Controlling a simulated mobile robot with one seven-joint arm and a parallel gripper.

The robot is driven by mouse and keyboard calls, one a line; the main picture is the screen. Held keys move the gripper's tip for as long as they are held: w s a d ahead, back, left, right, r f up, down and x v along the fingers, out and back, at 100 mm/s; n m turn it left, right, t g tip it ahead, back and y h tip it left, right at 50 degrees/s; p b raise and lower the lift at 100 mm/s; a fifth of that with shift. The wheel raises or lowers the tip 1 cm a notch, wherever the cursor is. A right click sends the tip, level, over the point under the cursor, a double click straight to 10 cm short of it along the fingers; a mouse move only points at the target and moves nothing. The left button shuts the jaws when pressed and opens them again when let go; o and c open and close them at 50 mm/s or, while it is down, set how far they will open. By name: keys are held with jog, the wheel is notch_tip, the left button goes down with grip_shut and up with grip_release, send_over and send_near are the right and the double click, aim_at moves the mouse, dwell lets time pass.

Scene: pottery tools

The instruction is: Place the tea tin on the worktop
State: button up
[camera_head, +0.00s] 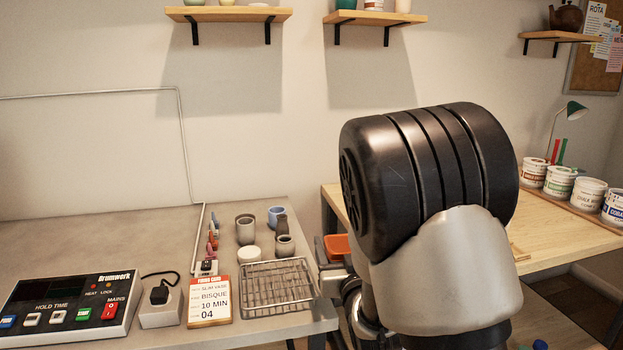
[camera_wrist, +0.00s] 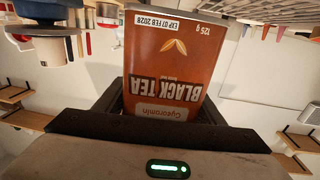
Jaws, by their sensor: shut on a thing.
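The tea tin (camera_wrist: 165,60) is a reddish-orange box labelled "BLACK TEA", and its print is upside down in the wrist view. My gripper (camera_wrist: 162,100) is shut on it, with dark jaws at the tin's near end. In the head view my arm hides most of the gripper; an orange patch beside it may be the tin, but I cannot tell. A grey worktop (camera_head: 110,230) is at left, and a wooden worktop (camera_head: 560,238) is at right behind my arm.
The grey worktop holds a control box (camera_head: 70,305), a card (camera_head: 209,300), a wire rack (camera_head: 275,287) and several small pots (camera_head: 246,229). Its back left is clear. Several labelled tubs (camera_head: 588,193) stand on the wooden worktop. Wall shelves (camera_head: 230,14) are above.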

jog(key=d+f+m+h, duration=0.2)
jog(key=d+h, duration=0.1)
jog(key=d, duration=0.5)
notch_tip(320, 180, up, 20)
jog(key=f+p, duration=0.1)
jog(key=p, duration=1.8)
jog(key=s+f, duration=0.7)
jog(key=f, duration=0.5)
jog(key=shift+f, duration=0.35)
jog(key=shift+a, duration=0.1)
